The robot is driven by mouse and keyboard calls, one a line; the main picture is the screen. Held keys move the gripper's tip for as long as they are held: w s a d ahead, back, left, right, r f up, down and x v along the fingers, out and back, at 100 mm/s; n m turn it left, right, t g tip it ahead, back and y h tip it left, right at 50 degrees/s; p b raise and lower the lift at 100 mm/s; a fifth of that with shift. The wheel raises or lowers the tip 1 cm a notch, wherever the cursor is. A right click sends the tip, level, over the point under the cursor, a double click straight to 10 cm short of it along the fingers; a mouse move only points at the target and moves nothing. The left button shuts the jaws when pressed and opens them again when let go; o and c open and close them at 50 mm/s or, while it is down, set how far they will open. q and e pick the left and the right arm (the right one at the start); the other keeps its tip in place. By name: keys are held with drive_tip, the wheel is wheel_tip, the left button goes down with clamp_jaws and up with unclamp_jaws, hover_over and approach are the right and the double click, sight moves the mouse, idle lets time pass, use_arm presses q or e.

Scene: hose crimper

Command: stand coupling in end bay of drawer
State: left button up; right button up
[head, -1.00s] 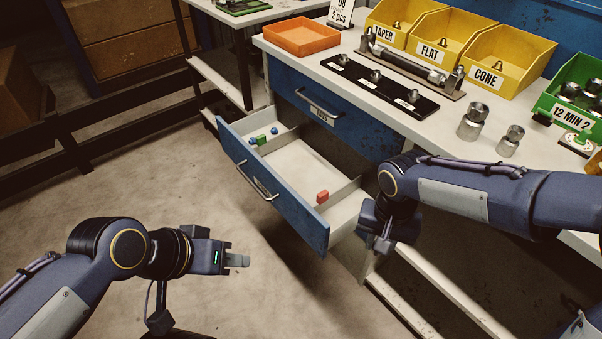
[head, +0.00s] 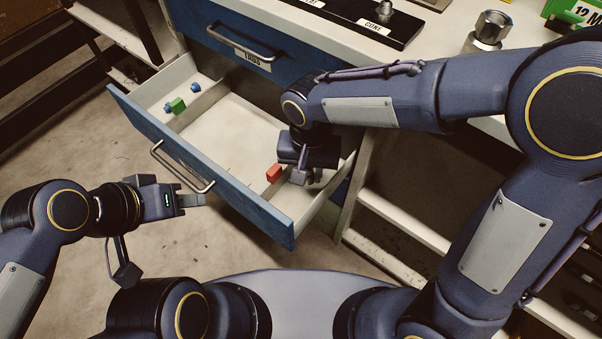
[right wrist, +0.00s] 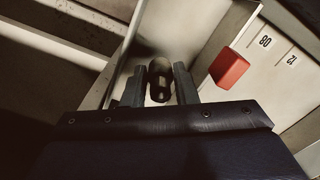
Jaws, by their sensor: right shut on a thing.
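The blue-fronted drawer (head: 230,190) is pulled open under the bench. Its end bay (head: 308,212) is at the right end, past a thin divider. My right gripper (head: 303,176) points down over this bay. In the right wrist view my right gripper (right wrist: 160,88) is shut on a dark metal coupling (right wrist: 160,76), with one finger on each side. I cannot tell whether the coupling touches the bay floor. In the head view the coupling is hidden by the gripper. My left gripper (head: 190,200) is left of the drawer front, empty; its finger gap is not clear.
A red block (head: 273,173) is at the divider beside my right gripper; it also shows in the right wrist view (right wrist: 229,68). A green block (head: 177,105) and small blue pieces lie in the far-left bay. A metal fitting (head: 488,30) stands on the bench.

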sight(308, 184)
drive_tip(key=shift+f+b, duration=0.9)
drive_tip(key=shift+f, duration=1.7)
drive_tip(key=shift+f, duration=0.2)
drive_tip(key=o, duration=0.7)
drive_tip(key=shift+r, duration=0.1)
wheel_tip(308, 184, up, 12)
drive_tip(key=p, duration=0.4)
drive_tip(key=shift+r, duration=0.15)
